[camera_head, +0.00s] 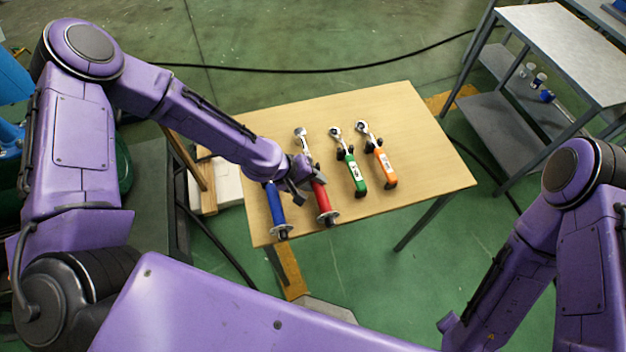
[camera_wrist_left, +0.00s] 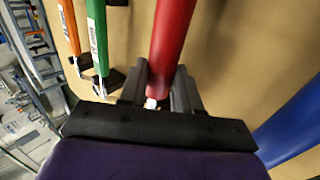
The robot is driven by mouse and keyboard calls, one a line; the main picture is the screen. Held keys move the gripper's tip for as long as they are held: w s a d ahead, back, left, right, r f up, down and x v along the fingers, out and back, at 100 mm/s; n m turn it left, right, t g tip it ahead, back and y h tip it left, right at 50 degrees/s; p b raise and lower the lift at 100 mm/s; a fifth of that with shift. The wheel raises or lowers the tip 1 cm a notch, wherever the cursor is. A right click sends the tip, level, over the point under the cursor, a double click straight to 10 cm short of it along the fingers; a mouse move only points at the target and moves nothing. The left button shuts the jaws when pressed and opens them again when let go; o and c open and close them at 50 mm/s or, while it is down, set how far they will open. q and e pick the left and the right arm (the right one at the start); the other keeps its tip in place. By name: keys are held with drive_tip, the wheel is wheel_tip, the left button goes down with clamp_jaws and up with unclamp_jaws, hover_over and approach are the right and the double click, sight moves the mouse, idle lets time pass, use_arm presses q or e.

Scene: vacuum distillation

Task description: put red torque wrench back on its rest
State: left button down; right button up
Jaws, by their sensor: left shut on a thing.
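The red torque wrench (camera_head: 322,199) lies over the wooden table's left part in the head view, its metal head toward the far side and its red handle toward the near edge. My left gripper (camera_head: 303,182) is shut on it near the top of the handle. In the left wrist view the red handle (camera_wrist_left: 173,40) runs up from between the fingers of my left gripper (camera_wrist_left: 158,92). Whether the wrench touches its rest cannot be told. My right gripper is out of view; only part of that arm shows at the right.
A blue wrench (camera_head: 275,208) lies just left of the red one. A green wrench (camera_head: 356,174) and an orange wrench (camera_head: 384,166) rest to its right on dark supports. The wooden table (camera_head: 430,165) is bare at its right side. A grey shelf table (camera_head: 560,45) stands at the upper right.

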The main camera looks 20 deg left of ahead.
use_arm(q)
drive_tip(key=c, duration=0.7)
unclamp_jaws()
drive_tip(key=shift+s+f, duration=0.1)
drive_tip(key=v, duration=1)
drive_tip(key=shift+a+r+p, duration=0.1)
drive_tip(key=shift+r+p, duration=0.2)
